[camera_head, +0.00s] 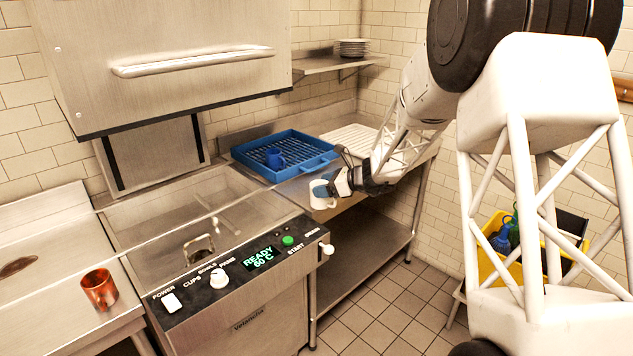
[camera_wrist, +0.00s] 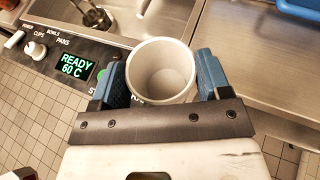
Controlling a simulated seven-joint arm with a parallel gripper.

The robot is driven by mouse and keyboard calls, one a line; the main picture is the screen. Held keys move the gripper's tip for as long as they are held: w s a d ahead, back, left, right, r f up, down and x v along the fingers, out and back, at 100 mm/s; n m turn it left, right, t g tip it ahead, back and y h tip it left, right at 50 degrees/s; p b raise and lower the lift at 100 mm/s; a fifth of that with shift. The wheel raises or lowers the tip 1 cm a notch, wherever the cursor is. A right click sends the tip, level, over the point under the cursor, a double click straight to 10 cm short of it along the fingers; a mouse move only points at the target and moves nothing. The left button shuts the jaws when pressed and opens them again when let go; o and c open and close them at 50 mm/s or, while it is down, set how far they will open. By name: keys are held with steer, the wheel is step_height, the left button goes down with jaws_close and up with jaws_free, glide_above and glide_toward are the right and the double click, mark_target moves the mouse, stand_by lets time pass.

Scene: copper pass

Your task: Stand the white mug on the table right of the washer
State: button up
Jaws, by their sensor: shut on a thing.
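The white mug (camera_head: 322,195) is held upright near the front left edge of the steel table (camera_head: 346,206), close to the washer's right side. My gripper (camera_head: 338,186) is shut on it. In the wrist view the mug (camera_wrist: 160,72) sits between the two blue finger pads (camera_wrist: 161,80), its open mouth facing the camera and its inside empty. I cannot tell whether its base touches the table. The washer (camera_head: 262,318) is left of the mug; its display reads READY 60 C.
The washer's hood (camera_head: 170,60) is raised. A copper mug (camera_head: 99,290) stands on the left counter. A yellow caddy (camera_head: 488,240) with bottles is at right.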

steer(key=w+a+f, duration=0.1)
steer(key=w+a, duration=0.1)
steer(key=w, duration=1)
steer(key=shift+w+a, duration=0.2)
steer(key=shift+a, duration=0.05)
steer(key=shift+f, duration=0.1)
steer(key=shift+f, duration=1.75)
steer(key=o, duration=1)
steer(key=shift+f, duration=0.15)
steer(key=shift+o, duration=0.2)
steer(key=shift+r, duration=0.2)
steer(key=v, duration=1.2)
